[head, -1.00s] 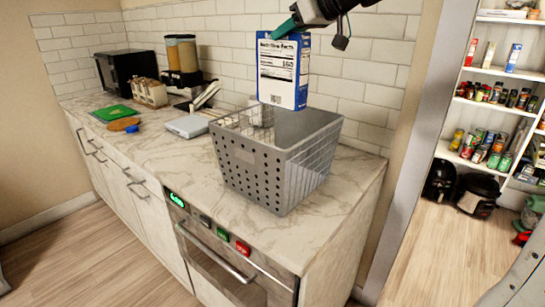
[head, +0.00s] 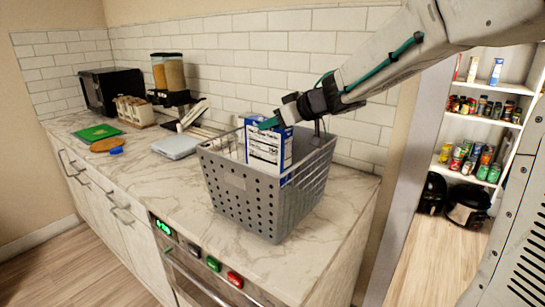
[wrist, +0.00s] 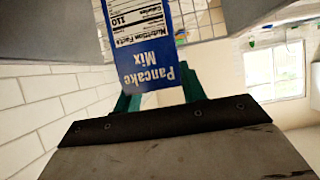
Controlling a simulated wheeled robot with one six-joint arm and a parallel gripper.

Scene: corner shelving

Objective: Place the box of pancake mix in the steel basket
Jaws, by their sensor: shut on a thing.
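The box of pancake mix (head: 265,150) is blue and white with a nutrition label. It stands roughly upright inside the steel basket (head: 238,192), its lower part down behind the basket's front wall. Whether its bottom touches the basket floor is hidden. My gripper (head: 277,120) is at the top of the box, its green fingers shut on it. In the wrist view the box (wrist: 148,45) shows its "Pancake Mix" lettering between the green fingers (wrist: 160,92). The grey perforated basket stands on the marble counter near its right end.
A white scale-like item (head: 176,146) lies left of the basket. Behind are a cereal dispenser (head: 171,75), a jar rack (head: 136,110) and a black microwave (head: 110,90). A green board (head: 97,132) lies far left. The tiled wall is close behind the basket.

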